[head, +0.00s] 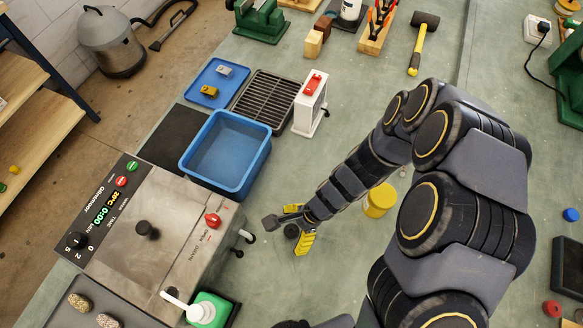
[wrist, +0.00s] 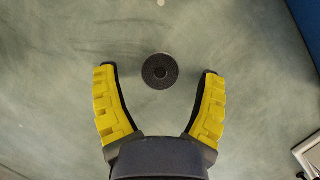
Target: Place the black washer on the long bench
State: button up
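The black washer (wrist: 160,71) is a dark ring with a small hole in its middle. In the wrist view it appears to lie flat on the grey-green top of the long bench (wrist: 55,45). My gripper (wrist: 158,72) has two yellow fingers spread wide, one on each side of the washer, with clear gaps and no contact. In the head view my gripper (head: 298,226) is low over the long bench (head: 355,105), right of the steel machine. A dark round shape shows between its fingers there; I cannot tell whether it is the washer.
A steel machine (head: 150,240) with a red knob stands left of my gripper. A blue tub (head: 225,152), a white box with a red switch (head: 309,103) and a dark grate (head: 266,98) are behind. A yellow cylinder (head: 379,199) stands close right. Bare bench lies between.

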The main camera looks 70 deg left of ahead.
aim_at(295, 230)
jog(key=c, duration=0.7)
notch_tip(295, 230, up, 10)
jog(key=shift+r, duration=0.1)
dwell(0.4)
jog(key=shift+w, duration=0.1)
